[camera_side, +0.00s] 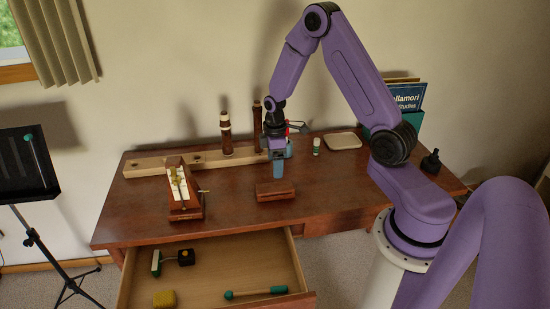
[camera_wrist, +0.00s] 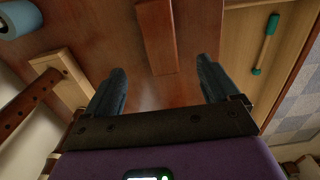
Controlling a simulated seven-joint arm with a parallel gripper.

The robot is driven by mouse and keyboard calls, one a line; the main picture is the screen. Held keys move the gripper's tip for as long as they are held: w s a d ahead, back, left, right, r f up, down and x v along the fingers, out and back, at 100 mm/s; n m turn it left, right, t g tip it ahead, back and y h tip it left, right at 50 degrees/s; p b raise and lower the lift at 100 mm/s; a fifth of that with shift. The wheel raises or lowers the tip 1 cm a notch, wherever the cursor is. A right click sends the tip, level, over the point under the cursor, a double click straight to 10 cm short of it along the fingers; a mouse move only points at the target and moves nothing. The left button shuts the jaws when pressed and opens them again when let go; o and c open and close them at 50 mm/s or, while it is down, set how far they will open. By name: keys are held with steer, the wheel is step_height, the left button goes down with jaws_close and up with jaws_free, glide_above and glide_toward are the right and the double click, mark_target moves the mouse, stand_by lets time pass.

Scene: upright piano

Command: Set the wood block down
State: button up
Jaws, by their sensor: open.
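The wood block (camera_side: 275,190) is a reddish-brown bar lying on the desk top in the side view, just behind the open drawer. It also shows in the wrist view (camera_wrist: 157,38), at the top centre, in line with the gap between my fingers. My gripper (camera_side: 277,172) points down just above and behind the block in the side view. In the wrist view its two dark fingers (camera_wrist: 160,72) are spread apart with nothing between them. The block appears to rest on the desk, apart from the fingers.
A metronome-like wooden device (camera_side: 182,190) stands left of the block. A pale wooden rail (camera_side: 150,166) with upright dark wooden pieces (camera_side: 226,135) lies behind. The drawer (camera_side: 210,270) is open in front, holding a green-ended stick (camera_side: 255,293). Desk right of the block is clear.

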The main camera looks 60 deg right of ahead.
steer(key=s+a+r+n, duration=0.1)
steer(key=s+a+r, duration=0.3)
steer(key=a+r, duration=0.3)
steer(key=s+a+r+n, duration=0.1)
steer(key=s+a+r, duration=0.3)
steer(key=a, duration=0.5)
steer(key=s+a+r, duration=0.1)
steer(key=s+r, duration=0.2)
steer(key=s, duration=0.6)
steer(key=s+a+r+n, duration=0.1)
steer(key=s+a+r, duration=0.1)
steer(key=s, duration=0.8)
steer(key=shift+s+a+r+n, duration=0.2)
steer(key=shift+r+n, duration=0.1)
steer(key=shift+r, duration=0.4)
